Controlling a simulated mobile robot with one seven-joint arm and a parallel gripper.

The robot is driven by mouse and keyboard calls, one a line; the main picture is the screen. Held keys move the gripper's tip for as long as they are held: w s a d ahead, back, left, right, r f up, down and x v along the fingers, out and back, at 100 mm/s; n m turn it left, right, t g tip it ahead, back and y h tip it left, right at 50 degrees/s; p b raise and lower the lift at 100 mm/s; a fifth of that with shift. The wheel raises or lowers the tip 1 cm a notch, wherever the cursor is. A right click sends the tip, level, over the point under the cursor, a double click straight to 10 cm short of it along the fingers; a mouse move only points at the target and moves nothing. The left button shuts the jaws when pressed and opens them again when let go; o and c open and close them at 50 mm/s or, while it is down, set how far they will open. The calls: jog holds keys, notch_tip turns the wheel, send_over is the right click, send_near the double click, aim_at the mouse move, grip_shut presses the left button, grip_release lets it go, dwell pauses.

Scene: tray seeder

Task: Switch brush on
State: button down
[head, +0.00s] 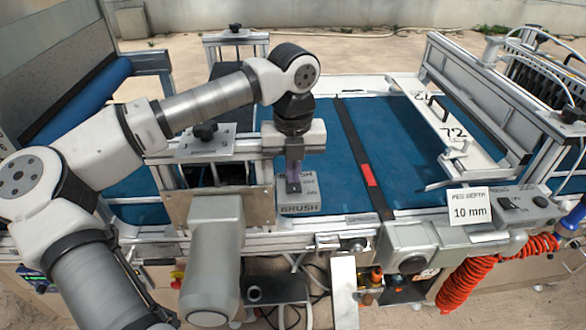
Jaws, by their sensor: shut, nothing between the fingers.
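The brush switch box (300,207) is a small grey box lettered "BRUSH" on its front, at the near edge of the blue belt in the head view. My gripper (293,187) points straight down over the top of this box. Its fingers are shut with nothing between them. The fingertips are at or just above the box top; I cannot tell whether they touch it. The gripper hides part of the box's top face, including most of any switch there.
The blue belt (302,239) is hidden partly by my arm. A black strip with a red mark (371,177) crosses it. A white plate marked 72 (446,127) and a "10 mm" sign (471,209) stand right. An orange coiled hose (480,275) hangs at the front.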

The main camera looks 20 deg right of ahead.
notch_tip(320, 180, up, 14)
jog(key=w, duration=0.2)
jog(key=shift+w+d+f, duration=0.15)
jog(key=shift+w+d, duration=0.25)
